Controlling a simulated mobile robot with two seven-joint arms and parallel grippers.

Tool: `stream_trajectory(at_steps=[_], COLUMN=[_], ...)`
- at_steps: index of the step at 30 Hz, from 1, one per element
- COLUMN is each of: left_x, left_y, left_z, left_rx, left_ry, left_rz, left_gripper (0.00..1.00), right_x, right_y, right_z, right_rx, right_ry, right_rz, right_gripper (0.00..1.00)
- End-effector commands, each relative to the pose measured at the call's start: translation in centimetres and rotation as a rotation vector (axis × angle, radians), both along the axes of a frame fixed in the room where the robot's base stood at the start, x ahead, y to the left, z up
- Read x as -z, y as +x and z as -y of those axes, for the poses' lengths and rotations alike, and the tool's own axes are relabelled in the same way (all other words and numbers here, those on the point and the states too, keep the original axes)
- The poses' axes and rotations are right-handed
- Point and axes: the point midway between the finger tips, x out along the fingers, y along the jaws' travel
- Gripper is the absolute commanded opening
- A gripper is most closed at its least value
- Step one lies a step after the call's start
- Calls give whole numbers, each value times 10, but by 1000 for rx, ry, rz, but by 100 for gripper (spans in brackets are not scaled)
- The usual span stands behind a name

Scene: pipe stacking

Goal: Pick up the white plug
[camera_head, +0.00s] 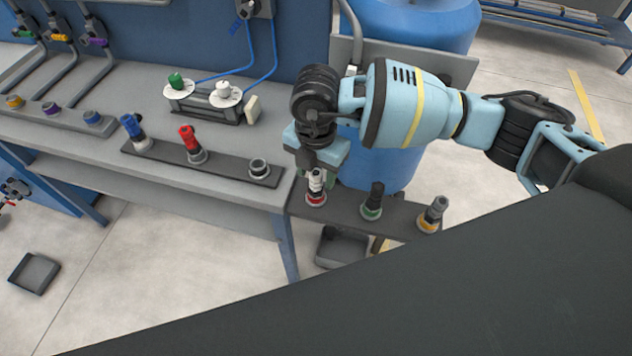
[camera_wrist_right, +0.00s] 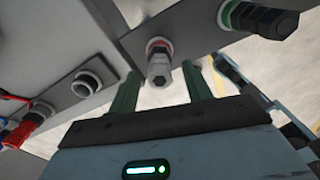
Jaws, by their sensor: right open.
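The white plug (camera_head: 317,181) stands upright in a red-ringed socket on the dark shelf (camera_head: 345,207) beside the bench, directly below my right gripper (camera_head: 314,168). My right gripper is open and points down at the plug. In the right wrist view, the plug (camera_wrist_right: 158,68) shows between its two green fingers, near their tips. I cannot tell whether either finger touches it. The gripper body hides part of the plug's top in the head view. My left gripper is not in view.
A black plug (camera_head: 373,197) in a green-ringed socket and a grey plug (camera_head: 433,213) in a yellow-ringed one stand to the right. An empty socket (camera_head: 259,168), red plug (camera_head: 191,141) and blue plug (camera_head: 134,128) are on the bench rail. A blue barrel (camera_head: 390,165) stands behind.

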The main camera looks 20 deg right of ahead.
Motion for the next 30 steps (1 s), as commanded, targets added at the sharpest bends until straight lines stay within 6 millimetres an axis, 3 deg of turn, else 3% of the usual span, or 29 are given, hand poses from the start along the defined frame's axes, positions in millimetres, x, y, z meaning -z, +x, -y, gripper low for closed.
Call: stream_trajectory(at_steps=[5,13,24,30], left_x=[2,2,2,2], left_y=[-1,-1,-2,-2], left_z=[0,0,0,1], left_rx=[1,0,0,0], left_ry=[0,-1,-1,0], left_rz=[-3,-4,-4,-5], left_gripper=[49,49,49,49], right_x=[18,19,19,19], right_y=[0,0,0,0], right_z=[0,0,0,-1], right_rx=[0,0,0,1], right_ry=[3,3,3,3], right_rz=[0,2,2,2], right_gripper=[49,49,1,0])
